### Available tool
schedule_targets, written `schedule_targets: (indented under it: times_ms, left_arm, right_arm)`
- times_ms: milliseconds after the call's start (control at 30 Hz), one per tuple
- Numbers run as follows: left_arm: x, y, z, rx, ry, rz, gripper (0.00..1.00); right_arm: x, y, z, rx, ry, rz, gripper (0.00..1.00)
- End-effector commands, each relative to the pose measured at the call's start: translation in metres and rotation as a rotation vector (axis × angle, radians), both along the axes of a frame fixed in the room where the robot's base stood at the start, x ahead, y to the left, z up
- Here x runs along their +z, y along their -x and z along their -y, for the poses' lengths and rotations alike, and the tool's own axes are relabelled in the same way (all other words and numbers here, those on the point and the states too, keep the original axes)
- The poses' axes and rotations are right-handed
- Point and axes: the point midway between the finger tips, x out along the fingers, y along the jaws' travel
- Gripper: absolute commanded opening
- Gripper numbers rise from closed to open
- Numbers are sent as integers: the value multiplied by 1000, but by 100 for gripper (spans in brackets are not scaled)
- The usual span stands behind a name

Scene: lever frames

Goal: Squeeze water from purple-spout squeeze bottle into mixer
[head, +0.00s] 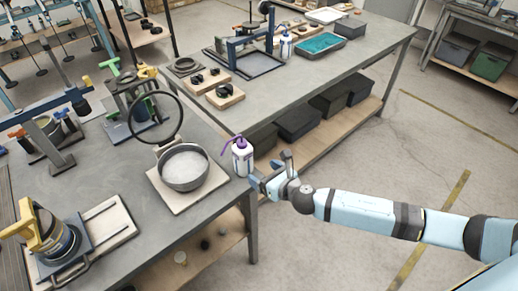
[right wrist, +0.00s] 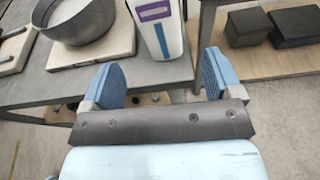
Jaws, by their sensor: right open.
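The white squeeze bottle with a purple spout (head: 243,158) stands upright at the right edge of the near table. In the right wrist view the lower part of the bottle (right wrist: 163,28) shows ahead of my fingers, with a purple patch and a blue stripe; its top is cut off. A grey metal bowl (head: 184,168), apparently the mixer's, sits on a pale board to the left of the bottle; it also shows in the right wrist view (right wrist: 77,22). My right gripper (head: 270,171) is open and empty, just short of the bottle at the table edge. My left gripper is not in view.
A black ring (head: 155,117) stands behind the bowl. A yellow-handled device (head: 52,240) is at the front left of the near table (head: 120,177). The far table holds a stand, a teal tray (head: 319,43) and another bottle (head: 286,46). Floor right of the tables is clear.

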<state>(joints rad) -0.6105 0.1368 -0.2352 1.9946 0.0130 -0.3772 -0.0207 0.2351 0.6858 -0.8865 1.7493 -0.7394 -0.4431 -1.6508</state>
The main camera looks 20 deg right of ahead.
Motion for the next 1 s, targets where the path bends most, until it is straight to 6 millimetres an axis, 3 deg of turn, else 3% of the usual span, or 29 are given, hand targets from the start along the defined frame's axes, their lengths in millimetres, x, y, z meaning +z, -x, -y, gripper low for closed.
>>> schedule_targets:
  times_ms: [267,633,1000]
  left_arm:
    - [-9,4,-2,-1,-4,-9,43]
    - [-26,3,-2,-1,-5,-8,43]
    - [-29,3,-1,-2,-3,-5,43]
  right_arm:
    - [-5,-16,-4,9,29,15,85]
    - [-17,-56,-19,8,26,13,85]
    - [-26,-92,-32,8,25,12,85]
